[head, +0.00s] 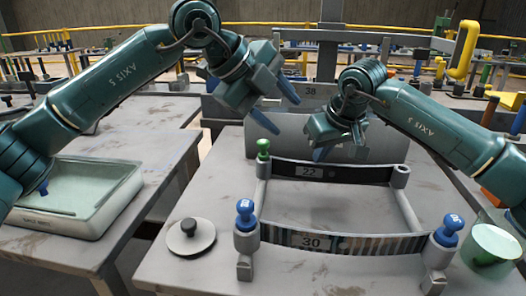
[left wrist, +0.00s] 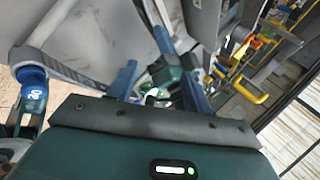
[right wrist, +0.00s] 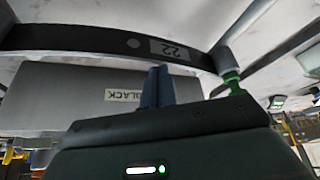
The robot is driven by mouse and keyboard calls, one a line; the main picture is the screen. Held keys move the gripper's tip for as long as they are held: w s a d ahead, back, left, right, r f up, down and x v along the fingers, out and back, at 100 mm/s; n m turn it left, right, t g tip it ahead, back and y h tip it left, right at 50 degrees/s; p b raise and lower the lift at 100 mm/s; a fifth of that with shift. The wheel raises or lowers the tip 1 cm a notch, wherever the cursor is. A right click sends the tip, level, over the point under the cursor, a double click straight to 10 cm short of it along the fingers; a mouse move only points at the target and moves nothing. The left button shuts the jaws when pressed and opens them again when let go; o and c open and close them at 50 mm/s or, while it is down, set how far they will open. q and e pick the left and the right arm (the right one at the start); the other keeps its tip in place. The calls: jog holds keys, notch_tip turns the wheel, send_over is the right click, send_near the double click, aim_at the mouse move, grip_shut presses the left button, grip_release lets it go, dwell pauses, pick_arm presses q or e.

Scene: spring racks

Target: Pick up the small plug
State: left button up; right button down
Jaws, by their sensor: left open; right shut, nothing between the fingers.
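A small green plug (head: 263,148) stands upright on the back left corner post of the spring rack; in the right wrist view it shows (right wrist: 233,82) beside the dark bar labelled 22. Two larger blue plugs stand on the front posts, one at left (head: 246,214) and one at right (head: 448,231). A blue plug (left wrist: 33,78) also shows in the left wrist view. My left gripper (head: 276,106) is open and empty, above and behind the green plug. My right gripper (head: 323,152) is shut and empty, right of the green plug, above the rack's back bar.
The rack's front bar (head: 312,241) is labelled 30. A round disc with a dark knob (head: 191,236) lies at left on the table. A green cup (head: 492,245) stands at right. A shallow tray (head: 75,195) sits on the left table. My two grippers are close together.

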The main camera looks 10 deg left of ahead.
aim_at(264, 142)
pick_arm(q)
jog(key=w+a+r+m+t+y, duration=0.1)
jog(key=w+a+r+y, duration=0.15)
jog(key=y, duration=0.25)
jog(key=w+f+m+y, duration=0.1)
jog(key=f, duration=0.3)
jog(key=w+f+m+y, duration=0.1)
jog(key=w+f, duration=0.1)
jog(key=f, duration=0.2)
jog(key=w+a+f+m+g+y, duration=0.1)
jog(key=f, duration=0.4)
jog(key=shift+w+f+y, duration=0.1)
jog(key=shift+w+y, duration=0.25)
jog(key=shift+y, duration=0.05)
jog(key=shift+c, duration=0.5)
grip_shut()
